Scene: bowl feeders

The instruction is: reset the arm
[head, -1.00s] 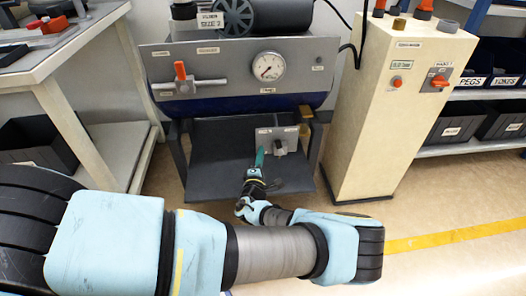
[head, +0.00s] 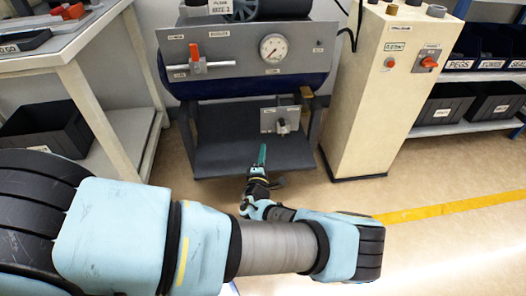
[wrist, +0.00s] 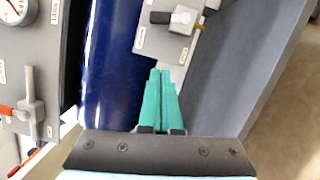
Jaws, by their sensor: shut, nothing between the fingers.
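My gripper (head: 262,155) has teal fingers and is in front of the grey machine, low over its dark lower shelf. In the wrist view the teal fingers (wrist: 160,95) lie together, shut with nothing between them. They point toward a small grey plate (head: 280,120) with a dark-handled valve, which also shows in the wrist view (wrist: 175,22). In the head view the fingertips appear apart from the plate. My arm reaches across the front of the head view from the left and bends back toward the machine.
The machine has a panel with a gauge (head: 273,47) and a red-handled valve (head: 195,58). A blue tank (wrist: 112,65) lies under the panel. A cream cabinet (head: 382,100) stands at right, a white bench (head: 75,50) at left. Floor is clear at lower right.

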